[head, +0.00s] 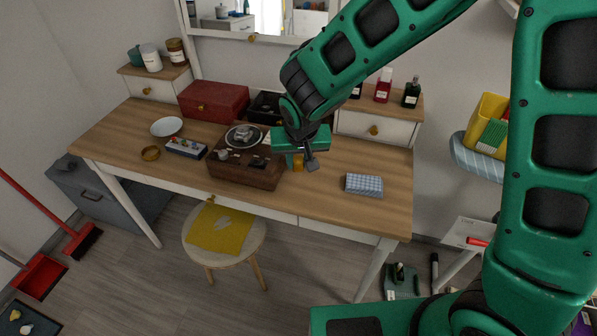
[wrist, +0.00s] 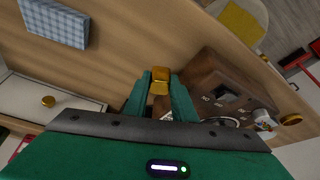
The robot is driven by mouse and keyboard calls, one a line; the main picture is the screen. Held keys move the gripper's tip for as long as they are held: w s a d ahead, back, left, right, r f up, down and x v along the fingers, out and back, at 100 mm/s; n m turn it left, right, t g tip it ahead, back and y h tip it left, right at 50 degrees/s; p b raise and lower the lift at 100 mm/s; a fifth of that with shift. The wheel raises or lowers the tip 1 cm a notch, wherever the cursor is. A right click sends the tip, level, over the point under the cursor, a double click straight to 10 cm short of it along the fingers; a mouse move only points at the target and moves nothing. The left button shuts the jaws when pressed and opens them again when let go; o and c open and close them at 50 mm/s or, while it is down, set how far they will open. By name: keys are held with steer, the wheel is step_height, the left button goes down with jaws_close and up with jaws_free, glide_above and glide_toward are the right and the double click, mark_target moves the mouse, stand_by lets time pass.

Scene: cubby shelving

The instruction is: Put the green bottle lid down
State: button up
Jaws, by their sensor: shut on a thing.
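My gripper (head: 300,160) is shut on a small gold-coloured piece, which I take to be the bottle lid (wrist: 161,75). In the wrist view the piece sits between the two green fingertips and sticks out past them. In the head view my gripper is above the wooden desk (head: 325,185), just right of a brown wooden box. The gap between the lid and the desk top is hard to judge. A dark green bottle (head: 411,93) stands on the raised shelf at the right back of the desk; its top looks dark.
The brown box (head: 245,172) is close left of my gripper. A blue checked cloth block (head: 364,184) lies to its right. The desk between them and toward the front edge is clear. A stool (head: 224,252) stands in front.

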mark_target(299, 170)
steer(key=shift+d+f, duration=0.15)
steer(key=shift+f, duration=2.2)
steer(key=o, duration=1)
steer(key=v, duration=1.2)
steer(key=shift+r, duration=0.1)
